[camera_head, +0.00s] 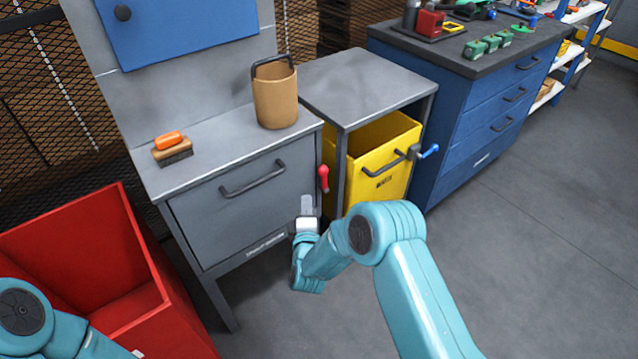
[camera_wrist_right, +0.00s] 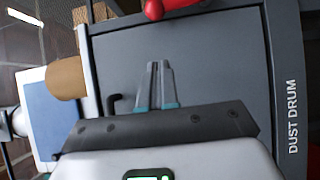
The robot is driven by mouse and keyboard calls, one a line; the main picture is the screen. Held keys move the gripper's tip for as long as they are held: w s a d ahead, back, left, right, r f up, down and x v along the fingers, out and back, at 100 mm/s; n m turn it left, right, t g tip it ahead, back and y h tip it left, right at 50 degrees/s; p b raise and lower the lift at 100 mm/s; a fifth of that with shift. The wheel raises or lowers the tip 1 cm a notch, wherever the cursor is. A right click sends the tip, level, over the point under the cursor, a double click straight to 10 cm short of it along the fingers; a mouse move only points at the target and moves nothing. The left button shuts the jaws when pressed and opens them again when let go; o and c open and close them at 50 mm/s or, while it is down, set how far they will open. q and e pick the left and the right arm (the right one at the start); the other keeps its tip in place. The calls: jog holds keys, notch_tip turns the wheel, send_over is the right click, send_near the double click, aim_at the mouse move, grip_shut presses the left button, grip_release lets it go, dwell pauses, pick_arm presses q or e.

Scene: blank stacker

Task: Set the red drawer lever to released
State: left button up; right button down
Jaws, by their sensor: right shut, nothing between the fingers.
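The red drawer lever (camera_head: 323,178) is on the right front edge of the grey cabinet, beside the grey drawer (camera_head: 235,205). In the head view its thicker end appears uppermost. In the right wrist view the red lever (camera_wrist_right: 172,6) shows partly at the top edge, cut off. My right gripper (camera_head: 307,206) is in front of the drawer's lower right part, below and left of the lever, apart from it. Its fingers (camera_wrist_right: 160,85) are together and empty. My left arm shows at the lower left, but its fingers are out of view.
A drawer handle (camera_head: 252,180) sticks out of the drawer front. A red open box (camera_head: 165,315) is at the lower left. A brown bucket (camera_head: 275,97) and a brush (camera_head: 172,152) stand on top.

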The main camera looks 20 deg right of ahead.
aim_at(324, 179)
jog(key=w+d, duration=0.5)
jog(key=w, duration=0.2)
jog(key=shift+w+b, duration=0.25)
jog(key=shift+b, duration=0.05)
jog(key=shift+d, duration=0.1)
